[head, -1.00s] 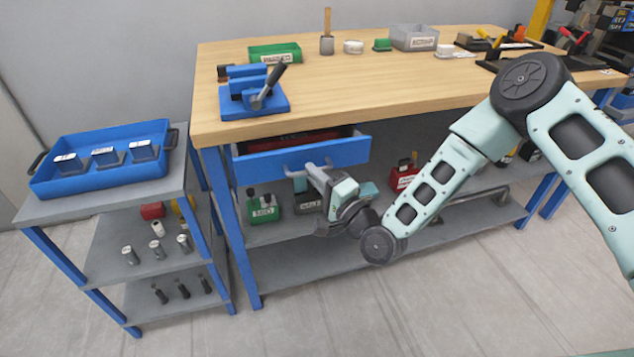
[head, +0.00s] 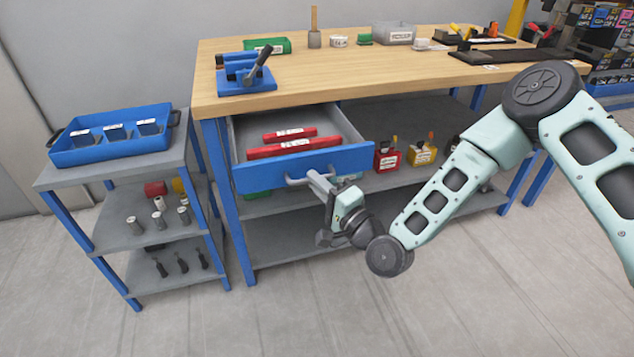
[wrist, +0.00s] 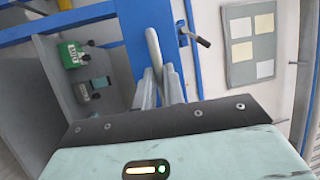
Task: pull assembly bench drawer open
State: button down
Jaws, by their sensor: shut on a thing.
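The assembly bench (head: 400,78) has a wooden top and blue legs. Its blue-fronted drawer (head: 350,158) is pulled well out, and two red labelled items (head: 292,141) lie inside its grey tray. My gripper (head: 318,180) is at the drawer front, shut on the grey bar handle (head: 298,181). In the wrist view the fingers (wrist: 160,88) sit on both sides of the handle (wrist: 154,50), with the blue drawer front (wrist: 150,22) beyond. The handle's middle is partly hidden by the fingers.
A grey shelf cart (head: 110,172) with a blue tray (head: 90,152) stands left of the bench. A blue clamp fixture (head: 245,78) sits on the bench top. The floor in front is clear.

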jog(key=c, duration=1.5)
grip_release()
jog(key=b+v, duration=0.1)
jog(key=v, duration=1.6)
jog(key=shift+s+d+b, duration=0.2)
jog(key=shift+b, duration=0.1)
